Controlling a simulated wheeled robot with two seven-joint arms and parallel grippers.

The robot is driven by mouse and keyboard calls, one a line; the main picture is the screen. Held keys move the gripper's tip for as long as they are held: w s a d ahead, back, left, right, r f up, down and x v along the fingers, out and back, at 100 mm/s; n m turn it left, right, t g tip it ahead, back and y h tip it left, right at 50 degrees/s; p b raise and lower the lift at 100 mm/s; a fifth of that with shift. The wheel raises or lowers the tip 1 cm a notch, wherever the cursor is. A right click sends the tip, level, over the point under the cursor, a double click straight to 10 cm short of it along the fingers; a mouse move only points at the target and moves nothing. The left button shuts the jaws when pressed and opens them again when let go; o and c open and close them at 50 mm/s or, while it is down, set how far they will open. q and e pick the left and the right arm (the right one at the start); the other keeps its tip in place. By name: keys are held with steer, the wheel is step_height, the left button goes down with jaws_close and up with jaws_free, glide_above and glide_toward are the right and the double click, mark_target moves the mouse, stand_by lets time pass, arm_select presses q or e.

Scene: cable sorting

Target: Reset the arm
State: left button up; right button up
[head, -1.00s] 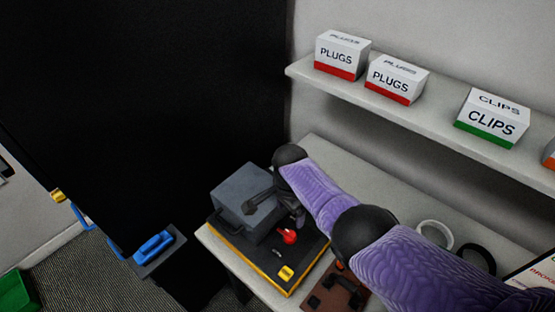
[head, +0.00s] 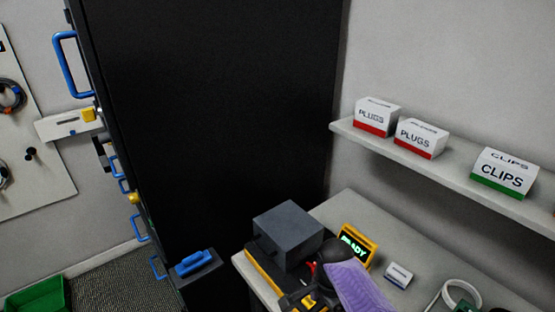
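My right arm, in a purple patterned sleeve (head: 360,287) with dark joints, comes in at the bottom of the head view. Its dark end lies in front of a machine with a grey block (head: 288,234) on a yellow-edged black base (head: 268,277). The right gripper's fingers cannot be made out among the dark and yellow parts there. My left gripper is not in view.
A yellow-framed display (head: 358,241) and a small white box (head: 398,275) stand on the bench. A white cable loop (head: 455,288) lies to the right. A shelf (head: 440,172) holds labelled boxes. A tall black cabinet (head: 210,110) stands left.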

steer(key=s+f+n+t+y, duration=0.1)
steer(key=s+n+t, duration=0.1)
steer(key=s+n, duration=0.65)
steer(key=s+d+r+n+t, duration=0.1)
steer(key=s+d+r+n, duration=0.1)
steer(key=s+r, duration=0.3)
steer(key=s+d+r+n+t, duration=0.1)
steer(key=s+d+r+n, duration=0.15)
steer(key=s, duration=0.55)
steer(key=s+f+g+h+b, duration=0.2)
steer(key=f+b, duration=0.9)
steer(key=f, duration=2)
arm_select(q)
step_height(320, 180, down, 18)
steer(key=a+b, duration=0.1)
steer(key=b, duration=0.6)
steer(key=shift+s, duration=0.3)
arm_select(e)
steer(key=s+d+f+n+g, duration=0.1)
steer(key=s+d+f, duration=0.2)
steer(key=s+f, duration=1)
step_height(320, 180, down, 3)
steer(key=shift+s+r+y, duration=0.2)
steer(key=shift+s+y, duration=0.2)
